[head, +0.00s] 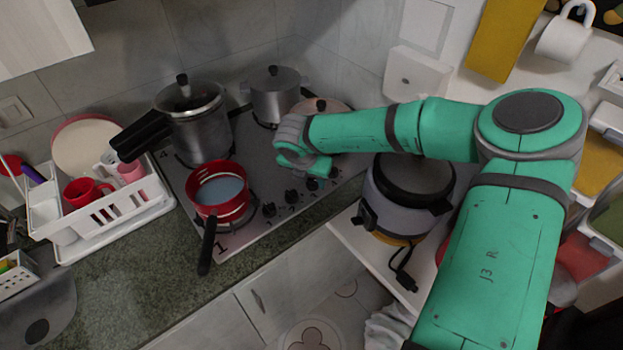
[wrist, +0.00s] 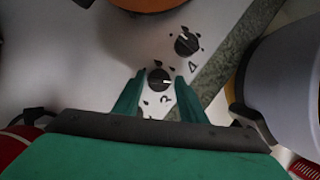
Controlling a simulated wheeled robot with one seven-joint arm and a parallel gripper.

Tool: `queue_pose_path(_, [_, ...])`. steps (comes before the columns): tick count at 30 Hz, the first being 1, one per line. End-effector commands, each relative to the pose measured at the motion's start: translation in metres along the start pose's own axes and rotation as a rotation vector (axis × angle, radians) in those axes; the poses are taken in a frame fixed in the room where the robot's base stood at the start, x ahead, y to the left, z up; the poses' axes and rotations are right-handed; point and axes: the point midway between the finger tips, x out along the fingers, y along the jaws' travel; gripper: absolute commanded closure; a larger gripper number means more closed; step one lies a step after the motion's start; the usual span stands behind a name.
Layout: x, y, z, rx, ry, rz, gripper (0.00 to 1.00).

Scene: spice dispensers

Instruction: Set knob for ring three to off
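The stove knob for ring three (wrist: 159,79), black and round with a white pointer mark, shows in the wrist view. A label that looks like a 3 is printed beside it. Its white mark points roughly right in that view. My gripper (wrist: 160,82) is open, with one green finger on each side of this knob and a small gap on both sides. In the head view my gripper (head: 316,166) is low over the right part of the knob row. Another knob (wrist: 187,43), beside a printed 4, is farther up in the wrist view, outside the fingers.
The steel cooktop (head: 243,232) holds a red pan (head: 222,208), a pressure cooker (head: 200,125), a steel pot (head: 273,97) and a partly hidden copper-coloured pot. A grey cooker with a black lid (head: 410,212) stands close at right. A white dish rack (head: 100,218) is at left.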

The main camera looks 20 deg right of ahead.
Motion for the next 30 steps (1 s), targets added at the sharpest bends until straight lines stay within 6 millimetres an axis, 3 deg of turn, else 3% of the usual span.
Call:
queue_pose_path(1, [-0.0001, 0.0003, -0.0001, 0.000, 0.000, 0.000, 0.75])
queue_pose_path(3, [-0.0002, 0.0003, -0.0002, -0.001, 0.000, 0.000, 0.92])
queue_pose_path(17, [0.0000, -0.0013, 0.0005, -0.071, -0.001, 0.030, 0.93])
queue_pose_path(30, [0.0006, -0.0045, 0.0020, -0.403, -0.002, 0.169, 0.92])
